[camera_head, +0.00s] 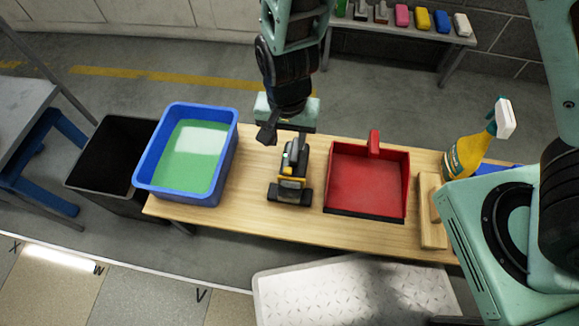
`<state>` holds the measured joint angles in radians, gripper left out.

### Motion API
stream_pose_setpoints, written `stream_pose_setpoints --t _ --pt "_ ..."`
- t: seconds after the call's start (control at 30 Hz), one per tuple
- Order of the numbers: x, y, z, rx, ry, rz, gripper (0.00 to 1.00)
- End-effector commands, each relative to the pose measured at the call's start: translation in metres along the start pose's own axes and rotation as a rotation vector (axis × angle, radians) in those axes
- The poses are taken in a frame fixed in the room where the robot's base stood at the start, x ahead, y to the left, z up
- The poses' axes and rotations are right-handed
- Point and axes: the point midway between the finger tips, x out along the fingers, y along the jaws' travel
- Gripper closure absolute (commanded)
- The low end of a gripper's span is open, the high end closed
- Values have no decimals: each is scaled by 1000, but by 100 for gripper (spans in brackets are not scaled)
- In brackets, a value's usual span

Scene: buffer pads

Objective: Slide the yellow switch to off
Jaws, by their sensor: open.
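A small grey-and-black device (291,172) stands on the wooden bench, left of the red dustpan. A yellow part (290,183) shows on its near side; it may be the yellow switch, but its slide position is too small to read. My gripper (284,137) hangs from above, just behind and above the device. Its jaws are open, with one dark finger to the left and the other close to the device's top. Whether that finger touches the device cannot be told. Nothing shows between the jaws.
The bench (243,222) also holds a blue tub (147,172) of green liquid, a red dustpan (365,180), a wooden block (431,215) and a yellow spray bottle (467,153). A black bin (97,168) stands at left. Bare wood lies left of the device.

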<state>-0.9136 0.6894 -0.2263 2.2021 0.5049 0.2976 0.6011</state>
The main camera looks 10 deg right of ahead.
Motion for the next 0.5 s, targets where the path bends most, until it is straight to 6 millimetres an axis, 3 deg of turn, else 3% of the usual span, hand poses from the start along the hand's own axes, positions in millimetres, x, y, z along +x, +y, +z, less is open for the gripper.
stream_pose_setpoints --t 0.03,0.1,0.5 --pt "18 1 0 2 -2 3 58" --pt "32 1 0 1 -2 3 58" --pt "106 0 0 -1 -2 1 58"
